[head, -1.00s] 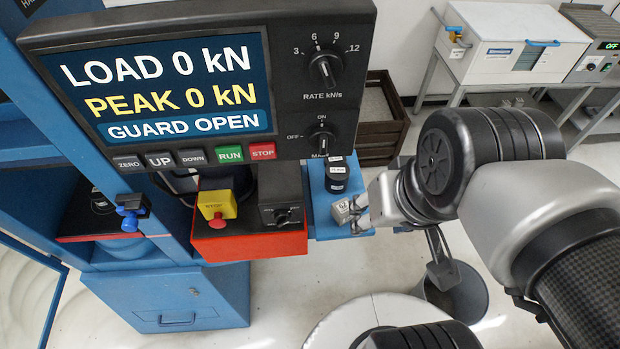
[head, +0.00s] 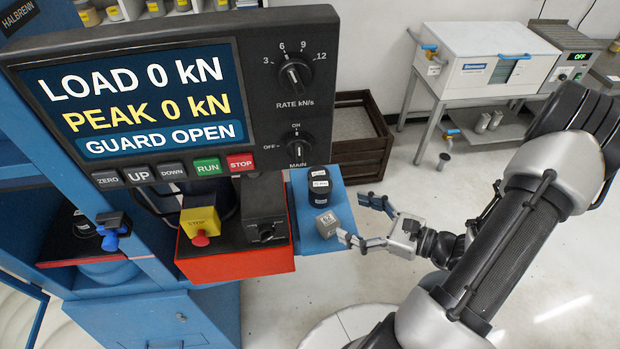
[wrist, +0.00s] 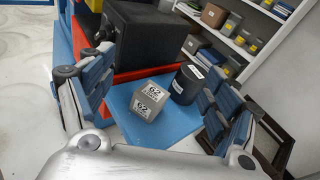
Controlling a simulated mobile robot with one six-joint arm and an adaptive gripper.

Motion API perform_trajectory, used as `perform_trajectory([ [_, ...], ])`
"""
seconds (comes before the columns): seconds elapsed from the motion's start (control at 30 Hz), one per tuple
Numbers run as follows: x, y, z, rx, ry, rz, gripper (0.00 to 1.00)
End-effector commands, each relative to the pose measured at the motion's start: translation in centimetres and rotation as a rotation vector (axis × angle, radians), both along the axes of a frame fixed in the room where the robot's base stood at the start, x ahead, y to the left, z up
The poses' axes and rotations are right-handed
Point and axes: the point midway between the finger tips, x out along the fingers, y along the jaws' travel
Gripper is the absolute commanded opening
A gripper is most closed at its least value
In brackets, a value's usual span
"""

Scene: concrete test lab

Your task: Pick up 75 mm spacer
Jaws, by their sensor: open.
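A black cylinder (head: 319,192) with white labels stands upright on the small blue shelf (head: 311,242); it looks like the spacer, but its label is too small to read surely. It may be two stacked pieces. A grey cube (head: 326,224) marked "G2" sits in front of it on the shelf. My gripper (head: 352,218) is open and empty, just right of the shelf, fingers pointing towards it. In the wrist view the cube (wrist: 149,102) lies between the spread fingers (wrist: 152,98), with the cylinder (wrist: 186,86) behind it and nearer the right finger.
A red box with a yellow-and-red stop button (head: 200,226) and a dark switch box (head: 265,218) borders the shelf's left side. The display panel (head: 170,90) overhangs at upper left. A brown crate (head: 362,140) stands behind on the floor. Open floor lies to the right.

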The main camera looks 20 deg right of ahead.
Motion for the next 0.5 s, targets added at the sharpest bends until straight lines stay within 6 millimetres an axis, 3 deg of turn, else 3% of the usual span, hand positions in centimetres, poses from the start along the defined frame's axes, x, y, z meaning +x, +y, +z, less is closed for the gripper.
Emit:
perform_trajectory([
  [0.1, -0.7, -3.2, -2.8, 0.074, 0.003, -0.184, 0.81],
  [0.2, -1.1, -4.6, -4.0, 0.098, 0.003, -0.266, 0.81],
  [0.37, 0.0, -4.7, -4.8, 0.108, 0.003, -0.298, 0.81],
  [0.5, 2.6, -3.8, -5.3, 0.106, 0.004, -0.293, 0.81],
])
